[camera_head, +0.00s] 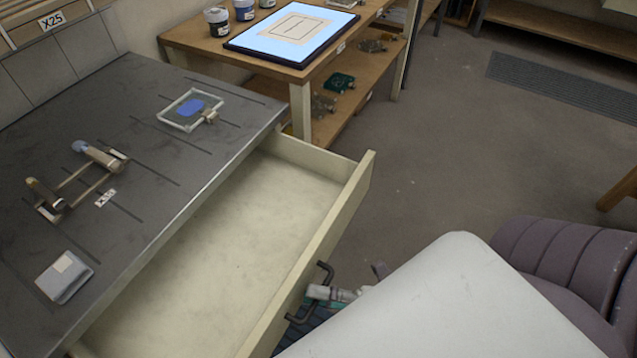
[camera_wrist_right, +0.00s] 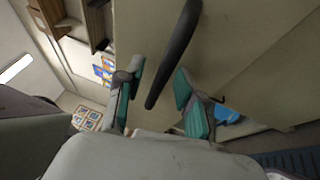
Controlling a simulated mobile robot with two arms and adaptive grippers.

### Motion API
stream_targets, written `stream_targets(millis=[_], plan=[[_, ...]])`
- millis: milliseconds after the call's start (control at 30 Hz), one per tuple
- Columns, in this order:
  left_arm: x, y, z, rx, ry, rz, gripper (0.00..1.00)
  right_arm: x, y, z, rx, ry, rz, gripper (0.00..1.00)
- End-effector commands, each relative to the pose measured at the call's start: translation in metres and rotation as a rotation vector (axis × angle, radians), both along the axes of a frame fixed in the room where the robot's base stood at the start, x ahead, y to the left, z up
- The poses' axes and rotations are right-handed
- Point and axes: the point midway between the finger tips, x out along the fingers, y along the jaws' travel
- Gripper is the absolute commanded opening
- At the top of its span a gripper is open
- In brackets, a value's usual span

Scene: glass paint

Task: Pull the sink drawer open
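The sink drawer (camera_head: 225,255) is pulled well out from under the dark grey worktop (camera_head: 140,165), and its pale interior is empty. Its dark bar handle (camera_head: 324,272) is on the front panel and also shows in the right wrist view (camera_wrist_right: 175,52). My right gripper (camera_head: 322,293) is at the handle, partly hidden by my pale arm. In the right wrist view, its two green-padded fingers (camera_wrist_right: 160,75) are apart on either side of the handle, with a visible gap. My left gripper is not in view.
A small glass frame with blue paint (camera_head: 190,108), a metal clamp jig (camera_head: 85,180) and a grey box (camera_head: 64,277) are on the worktop. A wooden table (camera_head: 205,38) with paint jars stands behind. The floor (camera_head: 450,140) right of the drawer is clear.

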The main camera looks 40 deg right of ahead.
Motion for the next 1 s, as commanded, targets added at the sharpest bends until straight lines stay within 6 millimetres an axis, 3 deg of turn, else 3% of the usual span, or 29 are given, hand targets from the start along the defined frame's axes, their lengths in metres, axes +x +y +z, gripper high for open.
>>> stream_targets(millis=[267,700,1000], plan=[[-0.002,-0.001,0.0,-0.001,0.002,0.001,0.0,-0.006,-0.007,-0.002,-0.001,0.002,-0.001,0.37],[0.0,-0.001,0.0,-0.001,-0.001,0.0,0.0,-0.062,-0.071,-0.017,-0.002,0.004,-0.001,0.37],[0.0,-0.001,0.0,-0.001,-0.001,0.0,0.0,-0.077,-0.09,-0.02,0.0,0.0,0.0,0.37]])
